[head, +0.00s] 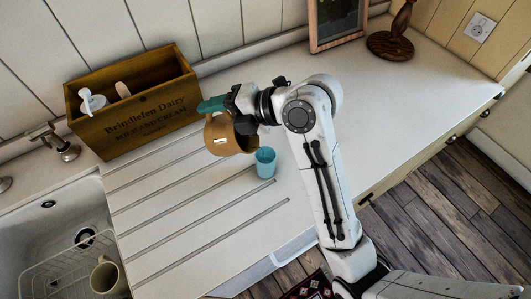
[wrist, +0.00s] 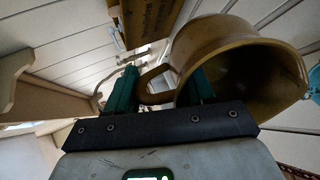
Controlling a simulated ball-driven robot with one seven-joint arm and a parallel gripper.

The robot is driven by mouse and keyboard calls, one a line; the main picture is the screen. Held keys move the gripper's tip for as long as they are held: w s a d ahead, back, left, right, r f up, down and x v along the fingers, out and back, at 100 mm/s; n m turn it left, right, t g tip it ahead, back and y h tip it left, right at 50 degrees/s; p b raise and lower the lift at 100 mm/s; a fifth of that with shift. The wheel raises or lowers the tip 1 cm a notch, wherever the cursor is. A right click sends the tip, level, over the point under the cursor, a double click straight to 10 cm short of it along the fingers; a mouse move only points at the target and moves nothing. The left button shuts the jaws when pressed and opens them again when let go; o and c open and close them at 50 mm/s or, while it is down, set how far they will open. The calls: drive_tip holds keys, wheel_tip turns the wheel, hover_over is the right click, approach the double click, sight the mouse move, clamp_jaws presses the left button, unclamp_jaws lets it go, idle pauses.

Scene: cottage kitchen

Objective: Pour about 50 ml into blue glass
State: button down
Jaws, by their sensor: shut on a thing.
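A tan jug (head: 222,137) hangs from my gripper (head: 212,105) above the worktop. In the wrist view the green fingers of my gripper (wrist: 160,90) are shut on the jug's handle. The jug (wrist: 225,45) looks tilted, its dark mouth turned to the right, toward the glass. The blue glass (head: 265,162) stands upright on the worktop, just right of and below the jug in the head view. Its edge also shows at the right of the wrist view (wrist: 314,76). I see no stream of liquid, and the levels in jug and glass cannot be made out.
A wooden box (head: 140,112) with a white dispenser stands at the back left. A sink (head: 40,215) with a rack and a mug (head: 107,277) lies at the left. A picture frame (head: 335,22) and a wooden stand (head: 390,46) are at the back. The right worktop (head: 420,95) is clear.

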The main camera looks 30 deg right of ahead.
sight(212, 120)
drive_tip(key=shift+r, duration=0.2)
drive_tip(key=f+p, duration=0.1)
drive_tip(key=w+a+g+h+p, duration=0.1)
drive_tip(key=f+g+h+p, duration=0.1)
drive_tip(key=p, duration=0.1)
drive_tip(key=shift+w+a+f, duration=0.3)
drive_tip(key=shift+f, duration=0.25)
drive_tip(key=shift+w+a+f+g+h+p, duration=0.2)
drive_tip(key=shift+g+h+p, duration=0.1)
drive_tip(key=shift+g+h, duration=0.2)
drive_tip(key=shift+w+a+f+g+h, duration=0.5)
drive_tip(key=shift+a+f+g, duration=0.05)
drive_tip(key=shift+f, duration=0.25)
drive_tip(key=shift+w+a+f+g+h, duration=0.5)
drive_tip(key=shift+f+g, duration=0.05)
drive_tip(key=shift+f, duration=0.25)
drive_tip(key=shift+w+a+f+g+h+b, duration=0.15)
drive_tip(key=shift+w+a+f+g+h, duration=0.45)
drive_tip(key=shift+f, duration=0.25)
drive_tip(key=shift+w+a+f+g+h+b, duration=0.15)
drive_tip(key=shift+w+a+f+g+h, duration=0.3)
drive_tip(key=shift+f+g+h, duration=0.35)
drive_tip(key=shift+w+a+f+g+h+b, duration=0.15)
drive_tip(key=shift+w+a+f+g+h, duration=0.35)
drive_tip(key=shift+f, duration=0.45)
